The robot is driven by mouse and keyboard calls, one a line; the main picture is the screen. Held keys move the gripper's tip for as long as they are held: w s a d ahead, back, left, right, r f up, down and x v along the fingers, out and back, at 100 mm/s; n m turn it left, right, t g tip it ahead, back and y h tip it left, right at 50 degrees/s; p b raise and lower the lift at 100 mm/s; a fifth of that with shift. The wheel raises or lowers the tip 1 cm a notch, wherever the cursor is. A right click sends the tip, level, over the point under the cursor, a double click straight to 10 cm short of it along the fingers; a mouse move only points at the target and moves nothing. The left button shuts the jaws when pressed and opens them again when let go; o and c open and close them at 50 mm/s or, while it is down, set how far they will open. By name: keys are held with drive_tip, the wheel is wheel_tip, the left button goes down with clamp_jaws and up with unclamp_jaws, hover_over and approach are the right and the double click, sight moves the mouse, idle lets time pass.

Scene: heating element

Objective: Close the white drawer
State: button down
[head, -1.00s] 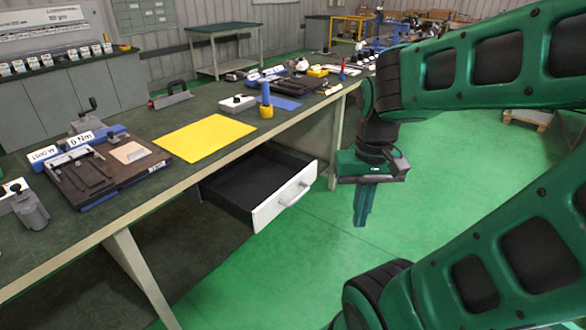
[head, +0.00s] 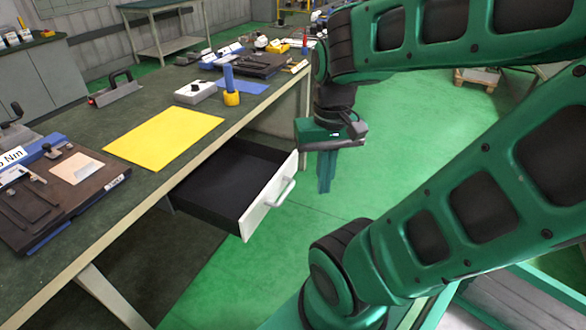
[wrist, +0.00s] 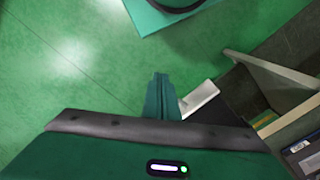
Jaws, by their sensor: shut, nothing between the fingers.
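The white drawer (head: 262,207) hangs open under the green-topped workbench, its black inside empty and its front facing right. A pale bar handle (head: 282,191) is on its front. My gripper (head: 325,186) points down in the head view, to the right of the drawer front, with its fingers together and empty. A gap of floor shows between the fingers and the handle. In the wrist view my gripper (wrist: 161,78) is shut, and the drawer's white front (wrist: 199,97) shows just right of the fingers, partly hidden by the gripper body.
The workbench (head: 150,95) carries a yellow sheet (head: 165,137), a blue and yellow cylinder (head: 230,87), a white box (head: 194,92) and a dark fixture board (head: 70,190). A bench leg (wrist: 270,72) stands near the drawer.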

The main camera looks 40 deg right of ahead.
drive_tip(key=m, duration=0.1)
drive_tip(key=m+t+y, duration=0.1)
drive_tip(key=m+t, duration=0.3)
drive_tip(key=m, duration=2)
hover_over(296, 168)
drive_tip(key=s+a, duration=0.4)
drive_tip(key=shift+s+a+f, duration=0.1)
drive_tip(key=shift+f, duration=9.65)
drive_tip(key=shift+a, duration=0.1)
